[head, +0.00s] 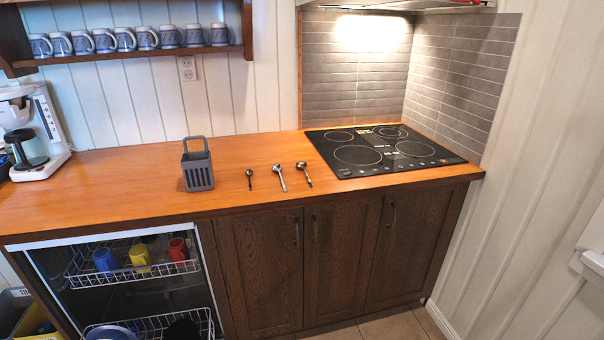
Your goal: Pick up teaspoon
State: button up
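Three metal spoon-like utensils lie side by side on the orange wooden counter, between the utensil holder and the cooktop. The left one (249,179) is the shortest and looks darkest. The middle one (280,177) is the longest and silvery. The right one (304,173) has a rounded bowl end towards the wall. At this size I cannot tell surely which is the teaspoon; the left one is the smallest. A grey slotted utensil holder (197,168) with a raised handle stands upright to their left. My gripper is not in view.
A black cooktop (382,149) lies right of the utensils. A coffee maker (34,135) stands at the far left. The counter (115,185) is bare between it and the holder. Below, an open dishwasher (135,262) holds cups. Blue mugs (126,40) line a shelf above.

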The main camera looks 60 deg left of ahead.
aim_at(248, 172)
jog(key=i, duration=1.3)
jog(key=u, duration=3.15)
jog(key=i, duration=0.5)
jog(key=z, duration=0.2)
jog(key=k, duration=0.65)
